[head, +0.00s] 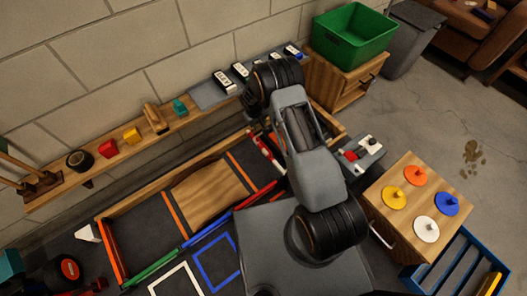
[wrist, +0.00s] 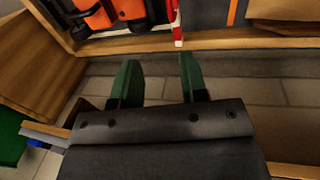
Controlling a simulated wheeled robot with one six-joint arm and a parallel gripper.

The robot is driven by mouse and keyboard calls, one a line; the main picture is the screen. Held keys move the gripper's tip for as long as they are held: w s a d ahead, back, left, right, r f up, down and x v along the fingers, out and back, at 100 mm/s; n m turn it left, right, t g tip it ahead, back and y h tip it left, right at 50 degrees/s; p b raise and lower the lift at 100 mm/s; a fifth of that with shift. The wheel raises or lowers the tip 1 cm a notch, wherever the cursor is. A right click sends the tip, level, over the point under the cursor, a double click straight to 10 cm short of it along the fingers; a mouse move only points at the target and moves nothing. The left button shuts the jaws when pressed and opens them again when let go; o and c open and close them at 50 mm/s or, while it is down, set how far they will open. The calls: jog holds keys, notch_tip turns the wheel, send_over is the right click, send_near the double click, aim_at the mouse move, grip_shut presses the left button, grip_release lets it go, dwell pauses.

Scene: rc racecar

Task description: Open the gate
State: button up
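The gate appears to be a red-and-white striped bar (head: 266,152) at the far side of the track, just left of my arm. Part of it also shows at the top of the wrist view (wrist: 178,32), beyond my fingertips. My gripper (wrist: 158,70) has two green fingers spread apart with nothing between them. The bar is apart from the fingers, roughly ahead of the right one in the wrist view. In the head view my own arm hides most of the gripper and whatever lies behind it.
A wooden border (head: 180,176) edges the track, with a wooden ramp (head: 210,194) inside. A wall shelf (head: 100,165) carries several small items. A green bin (head: 354,34) stands back right. A control box (head: 358,158) and a peg-topped cabinet (head: 420,180) are right. Orange-and-black parts (wrist: 100,15) lie left of the bar.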

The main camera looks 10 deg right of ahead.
aim_at(264, 145)
jog(key=f+b, duration=0.2)
jog(key=f, duration=0.4)
jog(key=d+f+b, duration=0.1)
jog(key=f+b, duration=0.1)
jog(key=f, duration=0.5)
jog(key=d+f+b, duration=0.1)
jog(key=f+b, duration=0.2)
jog(key=f, duration=0.4)
jog(key=shift+w+d, duration=0.1)
jog(key=shift+w, duration=0.25)
jog(key=shift+r, duration=0.1)
grip_shut()
